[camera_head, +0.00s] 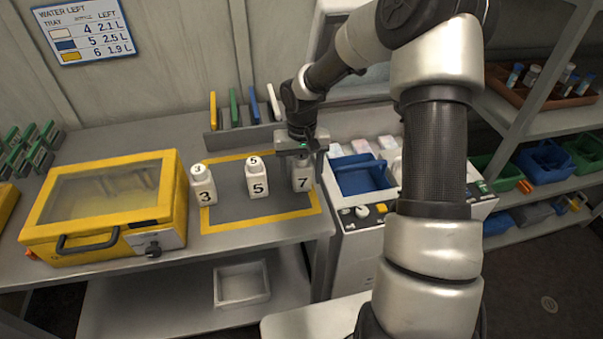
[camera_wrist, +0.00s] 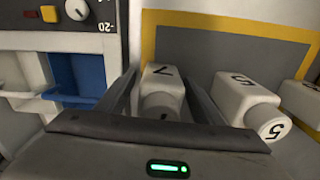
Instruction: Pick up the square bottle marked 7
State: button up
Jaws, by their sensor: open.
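The square bottle marked 7 (camera_head: 302,180) is white and stands upright on the right part of a yellow-bordered grey mat (camera_head: 232,190); my gripper hides its top in the head view. In the wrist view the bottle 7 (camera_wrist: 162,88) lies between my two fingers. My gripper (camera_head: 301,157) is open, above and around the upper part of that bottle, with a finger on each side. I cannot tell whether either finger touches it. A bottle marked 5 (camera_head: 258,182) stands to its left, also seen in the wrist view (camera_wrist: 243,98). A bottle marked 3 (camera_head: 204,187) stands farther left.
A yellow case (camera_head: 105,207) with a clear lid stands at the left. A machine with a blue tray (camera_head: 360,176) stands close to the right of the mat. Coloured upright panels (camera_head: 234,108) stand in a rack behind. A white bin (camera_head: 241,284) lies on the shelf below.

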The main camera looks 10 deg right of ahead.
jog(key=shift+f, duration=0.4)
jog(key=c, duration=1.3)
jog(key=shift+r, duration=0.15)
